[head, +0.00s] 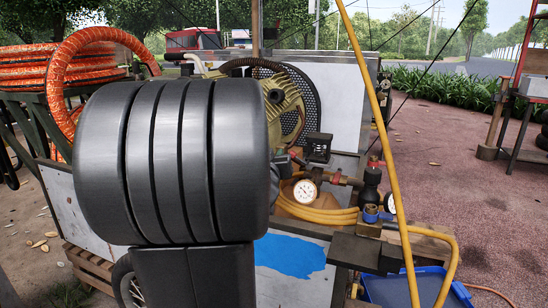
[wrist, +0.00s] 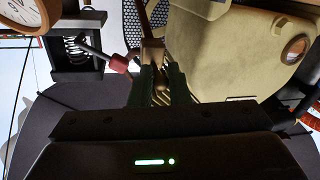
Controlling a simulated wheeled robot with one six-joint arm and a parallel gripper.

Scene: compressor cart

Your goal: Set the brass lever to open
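In the wrist view my gripper (wrist: 161,84) points up at the compressor's pipework, with its two dark green fingers a small gap apart. A brass piece (wrist: 152,52), which looks like the lever, stands at the fingertips. Its lower end reaches into the gap between the fingers. I cannot tell whether both fingers touch it. In the head view my large grey arm link hides my gripper, and I cannot make out the lever there.
A red-ended grey rod (wrist: 119,63) and a dial gauge (wrist: 20,14) lie left of the fingers; a beige housing (wrist: 225,55) is close on the right. In the head view, a white gauge (head: 304,191), a yellow hose (head: 378,130) and a blue crate (head: 415,288) show.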

